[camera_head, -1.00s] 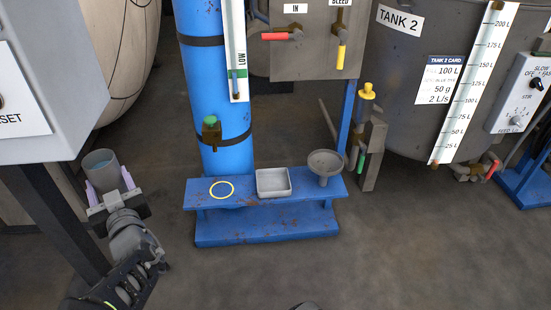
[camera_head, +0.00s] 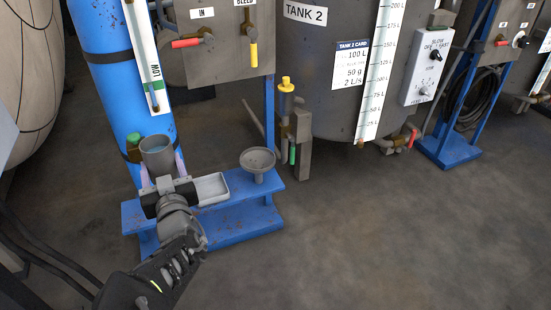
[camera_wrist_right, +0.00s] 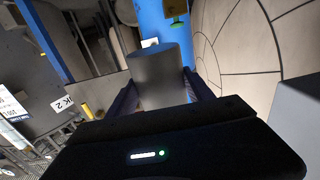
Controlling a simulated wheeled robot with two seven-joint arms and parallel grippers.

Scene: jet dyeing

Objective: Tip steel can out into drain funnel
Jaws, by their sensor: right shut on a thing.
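The steel can (camera_head: 158,155) is a grey cylinder with bluish liquid in its open top. My right gripper (camera_head: 162,172) is shut on the can and holds it roughly upright, in front of the blue column and over the left part of the blue bench in the head view. The can also fills the middle of the right wrist view (camera_wrist_right: 158,78), between the two fingers. The drain funnel (camera_head: 258,160) is a grey round bowl on a stem at the bench's right end, to the right of the can and apart from it. My left gripper is not in view.
A pale tray (camera_head: 210,188) sits on the blue bench (camera_head: 232,207), partly behind my gripper. The blue column (camera_head: 108,75) stands behind the bench. A yellow-topped valve (camera_head: 286,88) and Tank 2 (camera_head: 330,110) stand behind and right of the funnel. Floor at right front is clear.

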